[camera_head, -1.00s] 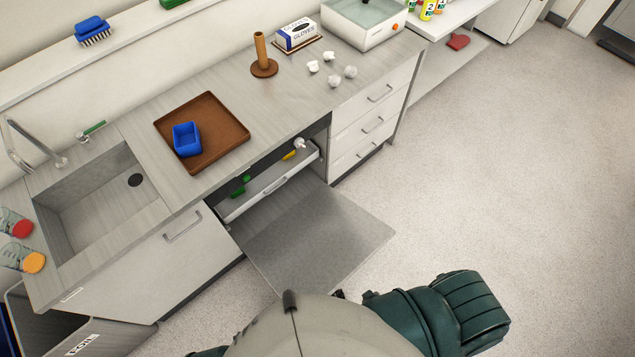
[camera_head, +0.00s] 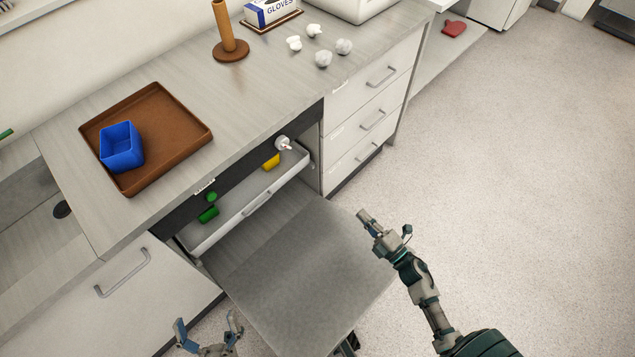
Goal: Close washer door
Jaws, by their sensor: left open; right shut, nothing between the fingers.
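The washer door (camera_head: 290,280) is a flat grey panel folded down and open, lying about level below the counter and reaching out over the floor. Above it a white rack drawer (camera_head: 262,200) is pulled part way out of the washer opening. My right gripper (camera_head: 365,217) is shut and empty, just beyond the door's right edge. My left gripper (camera_head: 207,330) is open and empty at the bottom of the view, left of the door's near edge. Whether either gripper touches the door cannot be told.
Green pieces (camera_head: 209,214), a yellow piece (camera_head: 271,162) and a white knob-like item (camera_head: 283,143) are at the rack. A brown tray (camera_head: 185,140) with a blue box (camera_head: 121,147) sits on the counter. Drawers (camera_head: 372,118) stand right. Floor to the right is clear.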

